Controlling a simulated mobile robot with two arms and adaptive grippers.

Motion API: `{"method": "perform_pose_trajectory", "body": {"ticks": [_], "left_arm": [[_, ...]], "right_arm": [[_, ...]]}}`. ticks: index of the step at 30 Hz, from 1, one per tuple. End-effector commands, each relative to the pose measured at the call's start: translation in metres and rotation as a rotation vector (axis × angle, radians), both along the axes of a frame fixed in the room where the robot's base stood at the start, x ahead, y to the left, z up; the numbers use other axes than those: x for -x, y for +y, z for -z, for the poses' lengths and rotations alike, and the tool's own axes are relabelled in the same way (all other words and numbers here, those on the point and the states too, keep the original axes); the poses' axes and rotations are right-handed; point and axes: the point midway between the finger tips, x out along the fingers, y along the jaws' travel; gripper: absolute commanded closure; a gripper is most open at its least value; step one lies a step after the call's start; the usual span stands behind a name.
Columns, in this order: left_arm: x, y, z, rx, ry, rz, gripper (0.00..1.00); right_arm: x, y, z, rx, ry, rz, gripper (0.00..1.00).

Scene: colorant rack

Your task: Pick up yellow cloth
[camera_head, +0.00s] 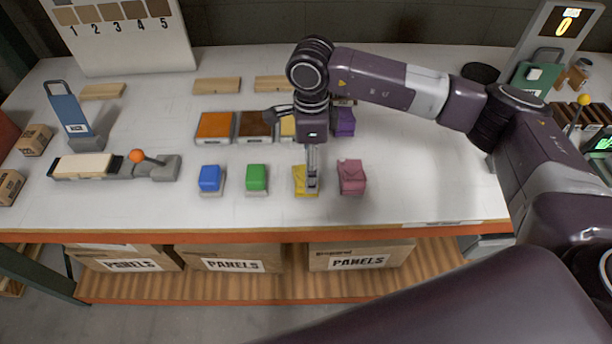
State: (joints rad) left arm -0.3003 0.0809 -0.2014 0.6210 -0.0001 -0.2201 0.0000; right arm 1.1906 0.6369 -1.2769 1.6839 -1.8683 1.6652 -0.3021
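The yellow cloth (300,181) is a small folded piece near the front of the white table, on a small pale base. It stands in a row between the green cloth (256,177) and the pink cloth (352,177). My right gripper (312,187) points straight down at the yellow cloth, and its fingers cover the cloth's right part. The fingers appear as one narrow strip, so their gap and whether they grip the cloth cannot be seen. My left gripper is not in view.
A blue cloth (210,178) is left of the green one. Orange (215,127) and brown (254,125) panels and a purple item (344,122) lie behind. A clamp-like fixture (158,164) with an orange knob stands left. The table's front right is clear.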

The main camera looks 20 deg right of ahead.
Motion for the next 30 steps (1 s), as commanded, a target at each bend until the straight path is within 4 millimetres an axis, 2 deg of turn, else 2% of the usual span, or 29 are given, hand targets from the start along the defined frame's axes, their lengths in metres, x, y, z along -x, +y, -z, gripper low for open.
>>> {"method": "perform_pose_trajectory", "body": {"ticks": [6,10,19,30], "left_arm": [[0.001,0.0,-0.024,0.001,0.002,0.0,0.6],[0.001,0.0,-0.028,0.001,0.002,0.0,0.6],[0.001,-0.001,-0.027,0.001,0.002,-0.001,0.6],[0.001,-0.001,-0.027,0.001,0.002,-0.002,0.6]], "right_arm": [[-0.003,0.008,0.024,-0.001,0.005,-0.001,0.18],[-0.003,0.008,0.042,-0.003,0.003,0.001,0.18],[-0.004,0.008,0.049,-0.003,0.0,-0.001,0.18],[-0.004,0.008,0.049,-0.004,0.0,0.0,0.59]]}}
